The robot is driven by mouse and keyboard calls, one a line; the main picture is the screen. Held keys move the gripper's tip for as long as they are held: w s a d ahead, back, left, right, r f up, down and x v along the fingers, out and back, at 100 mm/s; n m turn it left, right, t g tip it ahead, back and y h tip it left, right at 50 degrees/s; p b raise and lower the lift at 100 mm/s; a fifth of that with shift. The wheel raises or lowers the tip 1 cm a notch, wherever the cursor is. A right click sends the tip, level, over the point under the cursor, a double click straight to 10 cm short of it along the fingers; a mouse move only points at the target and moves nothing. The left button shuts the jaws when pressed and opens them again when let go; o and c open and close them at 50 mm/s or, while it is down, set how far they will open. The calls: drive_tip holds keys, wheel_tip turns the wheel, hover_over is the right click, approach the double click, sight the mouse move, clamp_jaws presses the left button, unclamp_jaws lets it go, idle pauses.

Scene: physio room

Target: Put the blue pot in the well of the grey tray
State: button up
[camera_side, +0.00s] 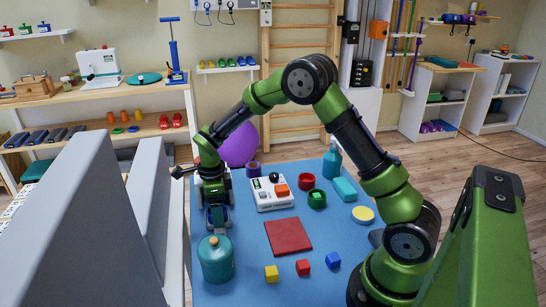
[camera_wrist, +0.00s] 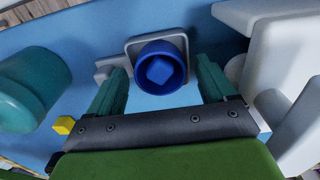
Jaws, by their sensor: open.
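The blue pot (camera_wrist: 162,67) shows from above in the wrist view as a round dark blue rim, with a lighter blue diamond shape inside. The grey tray (camera_wrist: 131,46) shows as a squared rim around and behind it. The pot lies within the tray's outline; I cannot tell how deep it sits. My gripper (camera_wrist: 162,83) is open, one finger on each side of the pot, with gaps showing on both sides. In the side view my gripper (camera_side: 217,218) is low at the blue mat's left part, where the pot and tray are hard to make out.
A teal jar (camera_side: 215,259) stands close to my gripper on the near side. A white control box (camera_side: 270,193) stands to its right.

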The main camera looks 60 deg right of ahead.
drive_tip(key=s+a+r+n+t, duration=0.1)
drive_tip(key=s+r+n, duration=0.2)
drive_tip(key=r, duration=0.6)
drive_tip(key=s+r+n+t, duration=0.1)
drive_tip(key=s+r+n, duration=0.1)
drive_tip(key=r, duration=0.8)
drive_tip(key=s+a+r+n+t+y, duration=0.1)
drive_tip(key=s+a+n+t, duration=0.1)
drive_tip(key=s+n, duration=0.7)
drive_tip(key=s+a+r+n+t+y, duration=0.1)
drive_tip(key=s+n+t, duration=0.2)
drive_tip(key=s+n, duration=0.6)
drive_tip(key=shift+a+r, duration=0.35)
drive_tip(key=shift+r, duration=0.05)
